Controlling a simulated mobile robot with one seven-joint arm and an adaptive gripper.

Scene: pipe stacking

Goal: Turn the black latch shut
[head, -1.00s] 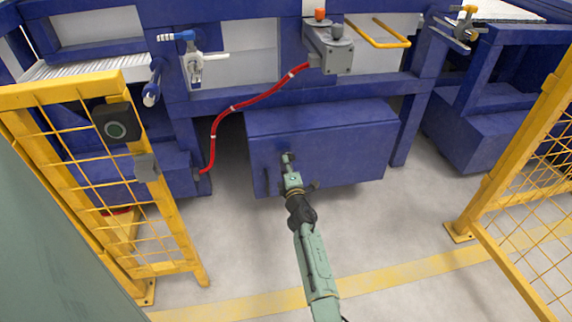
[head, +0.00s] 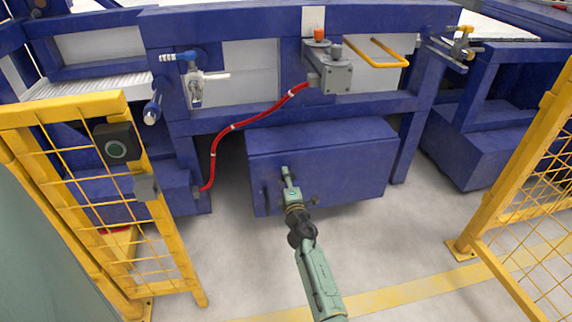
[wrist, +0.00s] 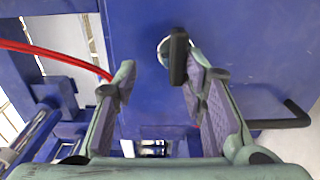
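The black latch (wrist: 179,56) is a short dark bar on a round metal base, fixed to the blue cabinet's face. In the wrist view it points roughly up and down. My gripper (wrist: 160,74) is open with its fingers well apart. The latch lies close to the right fingertip, on its inner side; I cannot tell whether they touch. In the head view my gripper (head: 287,178) is at the left part of the front of the blue cabinet (head: 345,170). The latch cannot be made out there.
A black bar handle (wrist: 290,120) stands out to the right in the wrist view. A red hose (head: 214,150) hangs left of the cabinet. Yellow mesh fences (head: 185,245) stand at left and right. The floor between them is clear.

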